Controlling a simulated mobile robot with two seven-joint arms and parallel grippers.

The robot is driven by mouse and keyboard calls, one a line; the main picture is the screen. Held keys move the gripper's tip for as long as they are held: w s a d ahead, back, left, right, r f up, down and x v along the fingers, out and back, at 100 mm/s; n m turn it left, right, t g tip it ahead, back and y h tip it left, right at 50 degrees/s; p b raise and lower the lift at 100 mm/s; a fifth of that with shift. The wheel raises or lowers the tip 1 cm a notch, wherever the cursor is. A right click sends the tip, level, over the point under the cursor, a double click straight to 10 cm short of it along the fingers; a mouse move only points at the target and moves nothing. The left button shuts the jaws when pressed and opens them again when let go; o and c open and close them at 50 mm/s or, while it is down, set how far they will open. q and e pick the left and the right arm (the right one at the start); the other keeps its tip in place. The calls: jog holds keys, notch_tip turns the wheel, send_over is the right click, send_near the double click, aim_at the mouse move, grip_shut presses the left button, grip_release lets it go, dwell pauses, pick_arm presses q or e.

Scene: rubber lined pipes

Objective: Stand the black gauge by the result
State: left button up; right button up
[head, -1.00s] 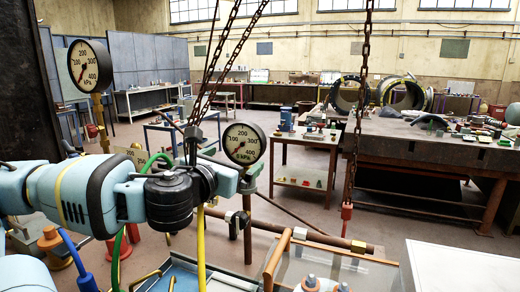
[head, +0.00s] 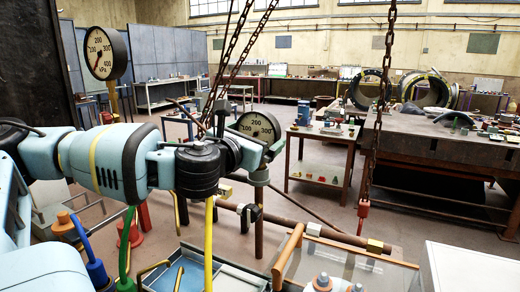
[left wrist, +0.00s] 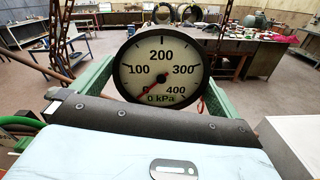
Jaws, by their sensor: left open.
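My left gripper (left wrist: 158,82) is open, with a green finger at each side of the dial; contact cannot be told. A second black-rimmed gauge (head: 102,53) stands on a brass-coloured post at the left. I cannot tell which thing is the result. My right gripper is not in view.
A blue tray (head: 190,272), a clear panel (head: 345,268) and a white surface (head: 470,268) lie in front. A heavy dark table (head: 440,148) with pipe rings stands at right.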

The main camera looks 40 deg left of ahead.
pick_arm(q)
jog(key=x, duration=0.4)
jog(key=shift+f+b, duration=0.25)
jog(key=shift+b, duration=0.05)
jog(key=shift+r, duration=0.1)
jog(key=shift+s, duration=0.1)
jog(key=shift+c, duration=0.3)
jog(key=c, duration=0.9)
jog(key=shift+c, duration=0.2)
jog(key=shift+r, duration=0.15)
